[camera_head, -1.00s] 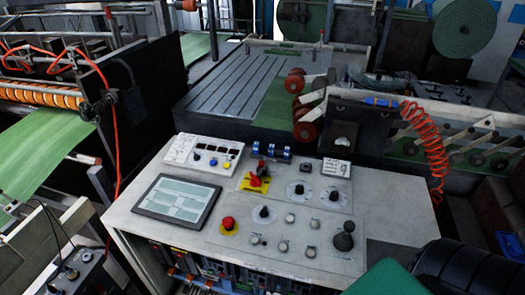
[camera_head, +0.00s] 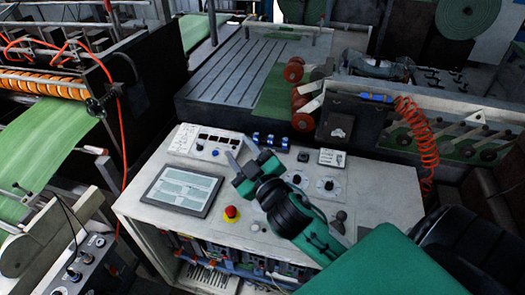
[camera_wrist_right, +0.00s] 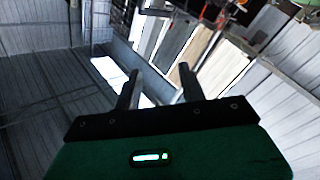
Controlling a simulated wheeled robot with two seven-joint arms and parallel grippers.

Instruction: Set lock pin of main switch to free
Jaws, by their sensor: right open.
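My right gripper (camera_head: 242,155) reaches in from the lower right over the control desk (camera_head: 140,206), its two fingers apart and empty. The main switch, a red lever on a yellow plate in the earlier head view, is now hidden behind this gripper and wrist. Its lock pin cannot be made out. In the right wrist view the two dark fingers (camera_wrist_right: 158,88) stand apart with nothing between them; that view shows no switch. My left gripper is not in view.
The desk carries a screen (camera_head: 182,188), a red emergency button (camera_head: 231,213), blue switches (camera_head: 271,139) and dials (camera_head: 328,185). A coiled red hose (camera_head: 423,145) hangs at right. The slotted machine table (camera_head: 235,75) lies behind.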

